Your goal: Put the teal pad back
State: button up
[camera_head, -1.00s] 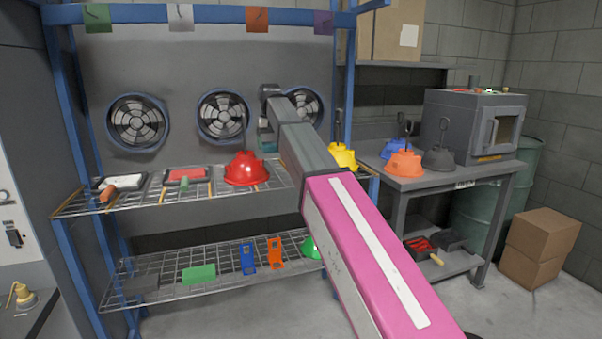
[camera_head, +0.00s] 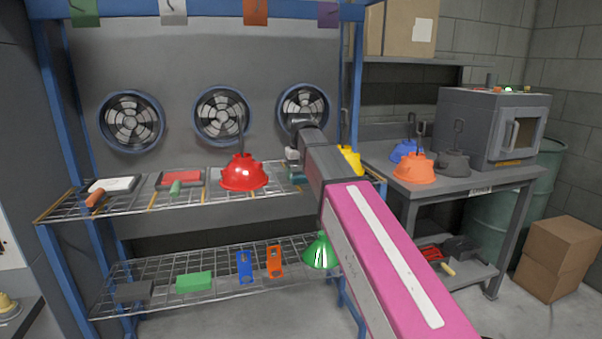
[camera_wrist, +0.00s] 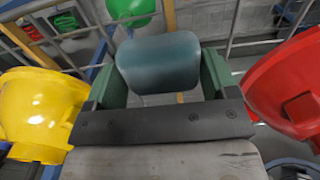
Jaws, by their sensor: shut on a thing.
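The teal pad (camera_wrist: 160,62) is a rounded block held between the two green fingers of my gripper (camera_wrist: 163,72) in the wrist view. In the head view the pad (camera_head: 297,173) shows small and partly hidden behind my arm, low over the right part of the upper wire shelf (camera_head: 140,208). It is between the red hood (camera_head: 243,174) and the yellow hood (camera_head: 349,160). I cannot tell whether the pad touches the shelf. In the wrist view the yellow hood (camera_wrist: 38,112) is at left and the red hood (camera_wrist: 290,85) at right, both close to my gripper.
A side table (camera_head: 455,182) holds more hoods and an oven.

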aim_at(300, 173)
jog(key=o, duration=0.8)
jog(key=shift+c, duration=0.2)
jog(key=shift+r, duration=0.1)
jog(key=shift+r, duration=3.65)
